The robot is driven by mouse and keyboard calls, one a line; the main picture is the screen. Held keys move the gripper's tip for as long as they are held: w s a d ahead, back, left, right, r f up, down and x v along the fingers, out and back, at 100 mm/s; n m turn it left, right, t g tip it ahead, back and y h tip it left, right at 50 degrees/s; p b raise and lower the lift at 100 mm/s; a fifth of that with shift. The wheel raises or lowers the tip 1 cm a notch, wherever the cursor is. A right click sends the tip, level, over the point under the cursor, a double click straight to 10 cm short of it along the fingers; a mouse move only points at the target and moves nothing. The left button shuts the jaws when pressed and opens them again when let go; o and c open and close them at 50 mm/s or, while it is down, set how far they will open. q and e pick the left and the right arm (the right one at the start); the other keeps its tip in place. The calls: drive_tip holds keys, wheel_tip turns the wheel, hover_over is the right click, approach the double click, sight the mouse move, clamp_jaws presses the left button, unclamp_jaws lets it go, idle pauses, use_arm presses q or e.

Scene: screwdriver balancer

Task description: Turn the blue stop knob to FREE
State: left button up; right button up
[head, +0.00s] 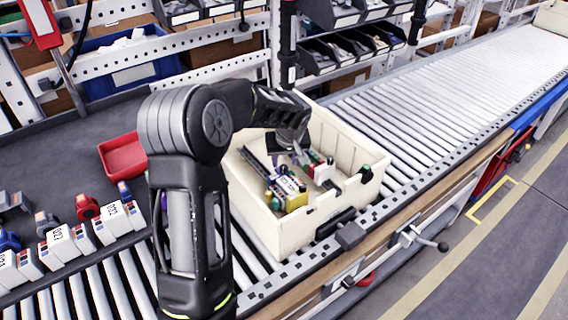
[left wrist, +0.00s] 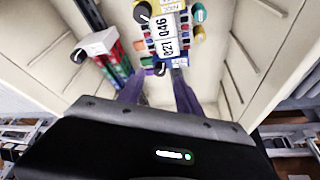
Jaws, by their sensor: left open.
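My left gripper (head: 298,152) reaches down into a cream crate (head: 285,236) on the roller conveyor. In the left wrist view its two purple fingers (left wrist: 158,92) are apart, with nothing seen held between them. Just beyond the fingertips is a labelled module (left wrist: 165,42) with a blue end (left wrist: 172,62) and black knobs, one of them (left wrist: 160,68) near the fingertips. A blue knob-like part (head: 9,240) also shows at the far left in the head view. I cannot tell which is the stop knob, and no FREE mark is readable. My right gripper is not in view.
The crate also holds a second module (left wrist: 100,45) close to the left finger's side. A red tray (head: 123,157) and several white blocks (head: 62,243) lie on the left bench. A blue bin (head: 120,65) and a red device (head: 40,22) are behind. The conveyor (head: 430,115) beyond the crate is clear.

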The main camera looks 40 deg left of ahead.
sight(284, 167)
use_arm(q)
drive_tip(key=x, duration=0.4)
drive_tip(key=shift+f+p, duration=0.1)
drive_tip(key=shift+p, duration=0.3)
drive_tip(key=shift+c, duration=0.5)
clamp_jaws()
